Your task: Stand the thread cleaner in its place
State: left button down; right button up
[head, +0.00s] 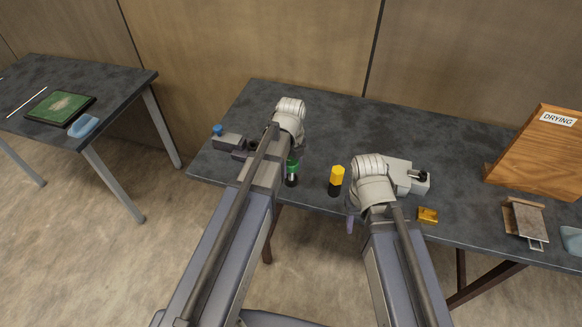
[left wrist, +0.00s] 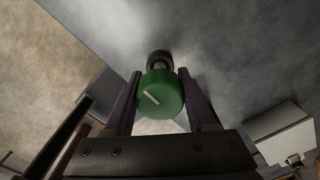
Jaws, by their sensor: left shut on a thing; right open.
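My left gripper (head: 291,158) is shut on a green-capped tool (head: 292,167) with a bright metal neck and a dark lower end. In the left wrist view its round green cap (left wrist: 161,95), with a pale mark, sits between the two fingers, and the dark end points away. I cannot tell whether it touches the table. A yellow-capped tool (head: 336,177) with a black lower part is upright near the table's front edge. My right gripper (head: 350,218) is open, at the front edge right of it, mostly hidden by its wrist. Which tool is the thread cleaner is not marked.
A grey block (head: 230,142) with a blue knob (head: 217,130) lies left of my left wrist. A pale grey fixture (head: 402,172) is behind my right wrist. An amber block (head: 428,215), a tilted plate (head: 526,221) and a wooden DRYING board (head: 540,160) stand right. The back middle is clear.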

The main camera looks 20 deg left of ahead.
aim_at(291, 161)
pick_arm(q)
jog(key=shift+f+b, duration=0.9)
jog(key=shift+f, duration=0.05)
jog(key=shift+c, duration=0.7)
grip_release()
jog(key=shift+r, duration=0.1)
notch_tip(291, 161, up, 8)
jog(key=p, duration=0.8)
jog(key=shift+f, duration=0.2)
